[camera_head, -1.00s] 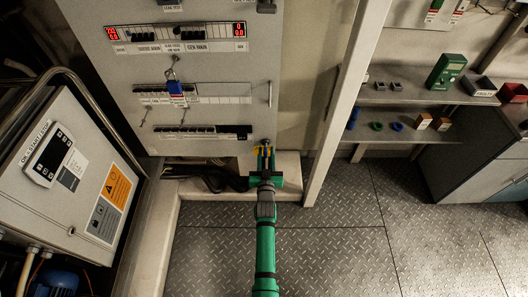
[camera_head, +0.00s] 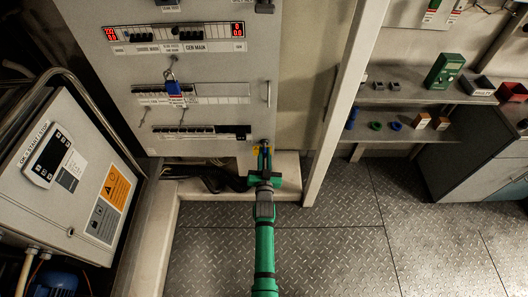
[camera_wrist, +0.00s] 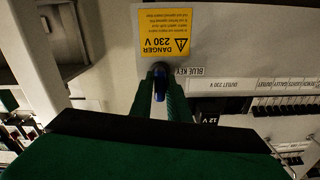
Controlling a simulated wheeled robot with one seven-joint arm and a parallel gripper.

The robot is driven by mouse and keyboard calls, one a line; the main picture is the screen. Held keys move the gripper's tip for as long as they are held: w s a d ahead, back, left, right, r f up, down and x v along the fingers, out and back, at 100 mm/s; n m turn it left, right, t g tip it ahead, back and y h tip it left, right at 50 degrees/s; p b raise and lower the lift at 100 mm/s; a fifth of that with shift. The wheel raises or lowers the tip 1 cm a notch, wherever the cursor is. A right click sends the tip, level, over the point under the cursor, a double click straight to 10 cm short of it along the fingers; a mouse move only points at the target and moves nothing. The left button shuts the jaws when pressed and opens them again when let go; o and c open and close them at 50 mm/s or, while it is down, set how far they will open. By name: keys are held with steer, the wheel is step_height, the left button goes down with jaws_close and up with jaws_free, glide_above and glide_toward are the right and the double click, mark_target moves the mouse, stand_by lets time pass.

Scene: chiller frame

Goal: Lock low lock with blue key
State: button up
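My gripper (camera_head: 264,152) reaches up to the lower right corner of the grey cabinet (camera_head: 262,60). In the wrist view its two green fingers (camera_wrist: 161,80) close in on both sides of the blue key (camera_wrist: 160,90), whose dark top is against the panel. The fingers look shut on it. The label "BLUE KEY" (camera_wrist: 183,71) is just right of the key and a yellow "DANGER 230 V" sign (camera_wrist: 165,32) is next to it. The lock face is hidden by the key and fingers, so its turn cannot be read.
A blue padlock with a tag (camera_head: 174,88) hangs on the cabinet's middle breaker row. A control box (camera_head: 75,180) stands at left. A pale post (camera_head: 335,110) is right of my gripper, with shelves (camera_head: 415,97) beyond. The plate floor (camera_head: 330,250) is clear.

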steer(key=shift+w+m, duration=0.1)
steer(key=shift+m, duration=0.3)
steer(key=shift+a, duration=0.15)
